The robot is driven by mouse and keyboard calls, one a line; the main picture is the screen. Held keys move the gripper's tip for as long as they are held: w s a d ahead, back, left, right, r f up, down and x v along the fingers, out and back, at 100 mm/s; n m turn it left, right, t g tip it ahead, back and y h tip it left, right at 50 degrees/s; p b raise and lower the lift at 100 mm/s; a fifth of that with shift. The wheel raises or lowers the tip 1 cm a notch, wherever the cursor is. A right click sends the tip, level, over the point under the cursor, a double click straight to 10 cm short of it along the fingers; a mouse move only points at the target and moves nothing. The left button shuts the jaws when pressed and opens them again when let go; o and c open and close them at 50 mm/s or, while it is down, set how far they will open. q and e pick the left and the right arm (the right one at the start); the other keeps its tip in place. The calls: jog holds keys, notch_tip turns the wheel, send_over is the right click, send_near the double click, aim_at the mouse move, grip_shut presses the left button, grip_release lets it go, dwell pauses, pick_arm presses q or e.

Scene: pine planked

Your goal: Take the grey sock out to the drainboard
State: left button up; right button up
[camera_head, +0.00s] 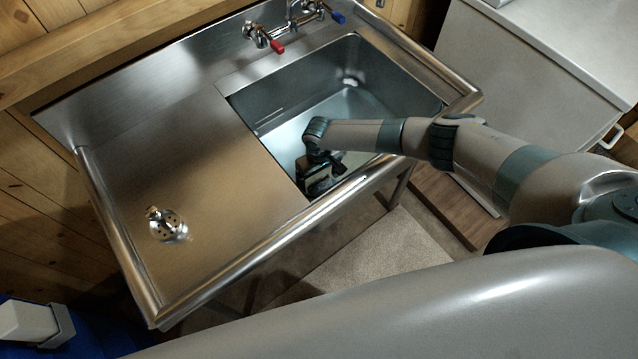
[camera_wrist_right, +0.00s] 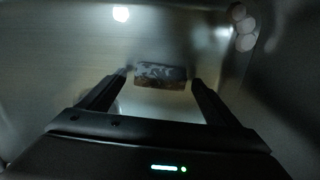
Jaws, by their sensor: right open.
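The steel drainboard (camera_head: 185,165) is the flat left part of the sink unit. The sink basin (camera_head: 395,75) is to its right. My right arm reaches in from the right, and its right gripper (camera_head: 318,187) is down inside the basin near the front left wall. In the right wrist view the right gripper (camera_wrist_right: 162,82) is open. A small grey patterned thing with a brownish lower edge, likely the grey sock (camera_wrist_right: 160,72), lies in the basin between and just beyond the fingertips. In the head view the sock cannot be made out. My left gripper is not in view.
A metal strainer (camera_head: 166,225) sits on the drainboard near its front left; the rest of the board is clear. A tap with red and blue handles (camera_head: 291,27) stands behind the basin. A raised rolled rim (camera_head: 250,245) edges the unit's front.

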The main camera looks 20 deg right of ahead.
aim_at(319, 181)
jog(key=c, duration=1.1)
jog(key=shift+r, duration=0.1)
jog(key=shift+c, duration=0.2)
notch_tip(319, 181, up, 10)
jog(key=b, duration=0.1)
jog(key=shift+b, duration=0.35)
